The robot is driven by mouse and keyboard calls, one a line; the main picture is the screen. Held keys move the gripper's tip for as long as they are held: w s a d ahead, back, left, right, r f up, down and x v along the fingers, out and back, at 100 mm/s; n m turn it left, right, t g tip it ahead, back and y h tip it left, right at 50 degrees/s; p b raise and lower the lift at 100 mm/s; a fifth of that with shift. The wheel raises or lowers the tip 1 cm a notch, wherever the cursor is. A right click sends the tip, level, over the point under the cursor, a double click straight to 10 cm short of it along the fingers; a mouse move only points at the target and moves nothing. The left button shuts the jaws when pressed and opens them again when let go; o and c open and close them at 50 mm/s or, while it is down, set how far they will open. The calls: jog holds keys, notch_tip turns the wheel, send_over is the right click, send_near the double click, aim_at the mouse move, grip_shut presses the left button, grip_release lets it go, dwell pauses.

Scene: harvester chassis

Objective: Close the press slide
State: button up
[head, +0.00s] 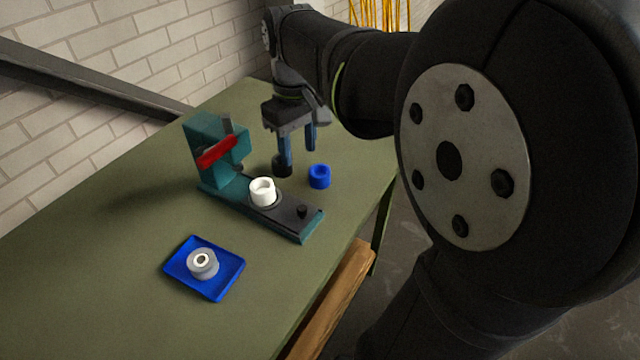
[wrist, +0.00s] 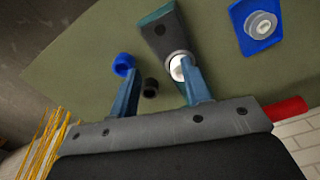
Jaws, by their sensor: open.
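The teal press (head: 205,135) stands on the table with a red handle (head: 217,152) on its upright body. Its dark slide (head: 285,212) lies along the base, with a small black knob (head: 302,211) near the front end. A white cup-shaped part (head: 262,191) sits upright on the slide, in front of the press head. My gripper (head: 298,158) points down with its blue fingers apart and empty, behind and to the right of the white part. In the wrist view one finger overlaps the edge of the white part (wrist: 177,69); contact cannot be told.
A black ring (head: 282,166) stands by my fingers, and a blue ring (head: 320,176) is just right of them. A blue tray (head: 190,283) holding a grey-white ring part (head: 202,262) lies at the front left. The green table (head: 90,260) is clear at left; a brick wall stands behind.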

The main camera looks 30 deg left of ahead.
aim_at(302, 207)
notch_tip(302, 207, down, 17)
jog(key=shift+r, duration=0.1)
dwell(0.3)
grip_shut()
